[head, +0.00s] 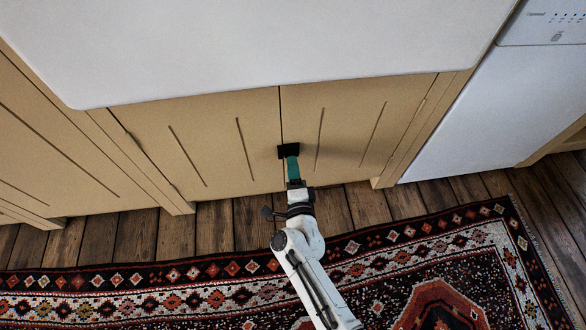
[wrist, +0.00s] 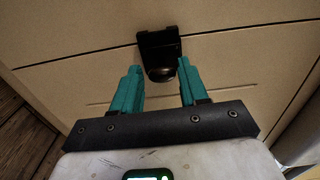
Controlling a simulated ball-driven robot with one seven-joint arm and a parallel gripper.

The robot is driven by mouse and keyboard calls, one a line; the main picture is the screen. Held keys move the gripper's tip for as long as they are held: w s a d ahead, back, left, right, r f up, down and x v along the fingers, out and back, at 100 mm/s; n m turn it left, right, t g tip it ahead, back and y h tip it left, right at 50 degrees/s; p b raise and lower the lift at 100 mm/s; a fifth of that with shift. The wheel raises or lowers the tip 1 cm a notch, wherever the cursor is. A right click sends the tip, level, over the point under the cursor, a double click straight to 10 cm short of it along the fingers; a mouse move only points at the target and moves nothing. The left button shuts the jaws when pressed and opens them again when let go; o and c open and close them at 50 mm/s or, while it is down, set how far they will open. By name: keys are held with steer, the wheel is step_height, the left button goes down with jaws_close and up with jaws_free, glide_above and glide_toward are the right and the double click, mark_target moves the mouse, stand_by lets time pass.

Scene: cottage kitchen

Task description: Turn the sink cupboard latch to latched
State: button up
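The sink cupboard latch (head: 288,151) is a small black piece at the seam between two tan doors (head: 205,135). In the wrist view the latch (wrist: 157,45) is a dark plate with a rounded knob at its lower end. My gripper (head: 292,163) reaches up to it from below in the head view. In the wrist view my gripper (wrist: 159,68) is open, with one teal finger on each side of the knob and a visible gap on both sides. I cannot tell from these views whether the latch is turned to latched.
A white sink front (head: 270,45) overhangs the doors from above. A white appliance (head: 495,115) stands to the right. More tan cupboard fronts (head: 45,140) are on the left. A patterned rug (head: 180,290) lies on the wooden floor (head: 235,222), which is clear beside my arm.

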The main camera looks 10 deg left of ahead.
steer(key=o, duration=0.3)
steer(key=shift+r, duration=0.1)
steer(key=p+v, duration=0.3)
steer(key=v, duration=0.7)
steer(key=shift+s+d, duration=0.1)
steer(key=shift+s, duration=0.25)
